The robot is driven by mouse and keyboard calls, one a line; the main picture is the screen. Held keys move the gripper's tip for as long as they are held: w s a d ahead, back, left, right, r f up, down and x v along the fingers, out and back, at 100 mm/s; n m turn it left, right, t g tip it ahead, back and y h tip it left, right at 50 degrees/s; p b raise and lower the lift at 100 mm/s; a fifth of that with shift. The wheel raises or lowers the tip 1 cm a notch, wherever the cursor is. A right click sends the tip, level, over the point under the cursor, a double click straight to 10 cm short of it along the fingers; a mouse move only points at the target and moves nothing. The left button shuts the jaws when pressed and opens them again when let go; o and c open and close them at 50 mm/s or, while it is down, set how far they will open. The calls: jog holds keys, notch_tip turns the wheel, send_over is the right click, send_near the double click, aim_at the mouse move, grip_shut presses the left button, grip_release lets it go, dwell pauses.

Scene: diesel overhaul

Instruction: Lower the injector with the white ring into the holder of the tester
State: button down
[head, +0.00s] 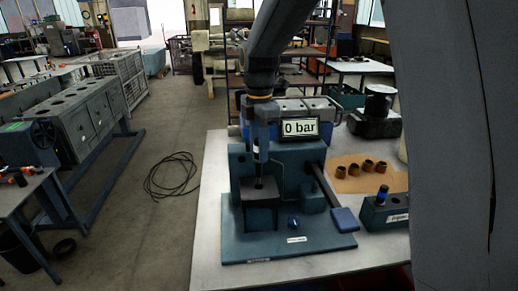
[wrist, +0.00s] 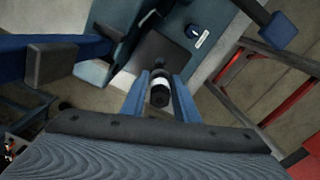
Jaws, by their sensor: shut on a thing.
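The tester (head: 290,235) is a blue-green machine on the bench, with a display reading 0 bar (head: 299,128). Its holder is a dark block (head: 262,212) at the front left of the machine, with a dark opening in its top. My gripper (head: 261,150) is above the holder, pointing down. In the wrist view my gripper (wrist: 160,95) is shut on an injector with a white ring (wrist: 160,93), whose dark end faces the camera. The injector's lower end (head: 259,172) is over or at the holder's opening; whether it has entered I cannot tell.
A lever with a blue pad (head: 345,218) sticks out at the tester's right. A rack (head: 387,213) with a blue-ringed injector (head: 383,194) stands further right. Several brown rings (head: 367,167) lie on a tan mat behind it. A cable coil (head: 172,176) lies on the floor.

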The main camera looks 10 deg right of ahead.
aim_at(259, 184)
jog(key=shift+f, duration=0.15)
jog(key=shift+f+b, duration=0.6)
jog(key=shift+f, duration=1.1)
jog(key=shift+f+b, duration=0.45)
jog(key=shift+f, duration=1.35)
dwell(0.4)
jog(key=shift+f+b, duration=0.45)
jog(key=shift+f, duration=0.7)
jog(key=c, duration=0.9)
grip_release()
